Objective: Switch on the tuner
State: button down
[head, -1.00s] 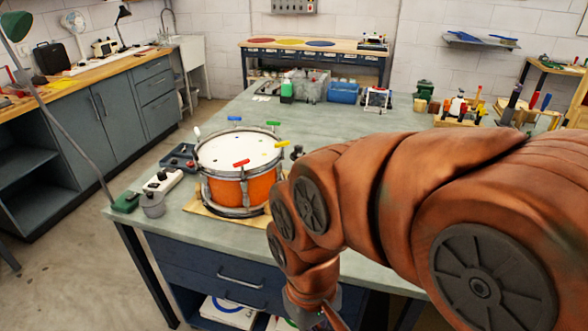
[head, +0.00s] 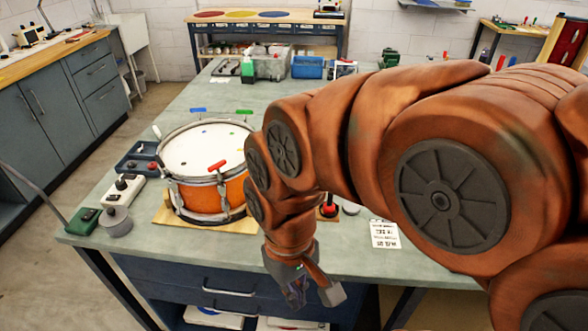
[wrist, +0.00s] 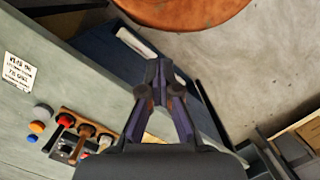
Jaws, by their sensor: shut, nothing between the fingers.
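No part here is clearly labelled as the tuner. A white box with a dark knob on top (head: 122,190) stands on the bench left of the drum and could be it. A small green box (head: 83,221) sits in front of it at the bench corner. My gripper (head: 297,297) hangs beyond the bench's front edge, right of and lower than the drum, well apart from both boxes. In the wrist view my gripper (wrist: 158,72) has its fingertips together and empty, pointing past the bench edge toward the floor.
An orange drum (head: 208,195) on a wooden board stands between my gripper and the boxes. A grey round pot (head: 117,222) is beside the green box. The wrist view shows a paper sheet (wrist: 19,70) and a holder with coloured handles (wrist: 82,135) on the bench.

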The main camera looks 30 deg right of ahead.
jog(key=w+d+r+n+t+y+b, duration=0.1)
jog(key=w+d+r+n+y+b, duration=0.2)
jog(key=w, duration=0.9)
jog(key=w+r+n+t+y+b, duration=0.1)
jog(key=w+r+n+y+b, duration=0.2)
jog(key=w, duration=0.9)
jog(key=w+d+f+n+t+b, duration=0.1)
jog(key=w+d+f+t, duration=0.1)
jog(key=d, duration=1.2)
jog(key=w+d+f+n+t+y+b, duration=0.1)
jog(key=w+d+f, duration=0.3)
jog(key=d, duration=1.1)
jog(key=shift+w+n+t+b, duration=0.3)
jog(key=shift+w+t+b, duration=0.35)
jog(key=shift+w+t, duration=0.35)
jog(key=shift+w+a+f, duration=0.15)
